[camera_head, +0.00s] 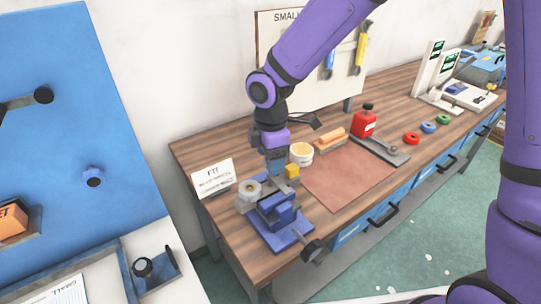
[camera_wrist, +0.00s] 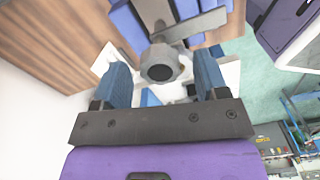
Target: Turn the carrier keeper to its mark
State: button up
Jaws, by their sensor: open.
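A blue vise-like fixture (camera_head: 283,222) stands near the left end of the bench. A pale grey round part (camera_head: 249,190) sits at its left. In the wrist view, a grey faceted knob (camera_wrist: 160,52) with a dark round end shows between and beyond the blue fingertips. It looks like the keeper, but I cannot be sure. My gripper (camera_head: 277,172) points down just behind the fixture; in the wrist view its fingers (camera_wrist: 161,80) are apart, with nothing clearly held. I cannot make out the mark or whether the fingers touch the knob.
A white sign (camera_head: 212,178) is at the left. A dark knob (camera_head: 313,251) overhangs the front edge.

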jog(key=shift+r, duration=0.1)
notch_tip(320, 180, up, 11)
jog(key=shift+f, duration=0.2)
jog(key=shift+d, duration=0.1)
dwell(0.4)
jog(key=s+d+r+m+t, duration=0.1)
jog(key=s+d+r+m, duration=0.35)
jog(key=d, duration=0.35)
jog(key=s+d+r+m+t, duration=0.2)
jog(key=s+d+r+m, duration=0.1)
jog(key=d+r+m, duration=0.4)
jog(key=s+d+m+t, duration=0.2)
jog(key=s+d+m, duration=0.7)
jog(key=s+d, duration=0.2)
jog(key=shift+s+d+r+m, duration=0.15)
jog(key=shift+s+r+m, duration=0.25)
jog(key=shift+s, duration=0.3)
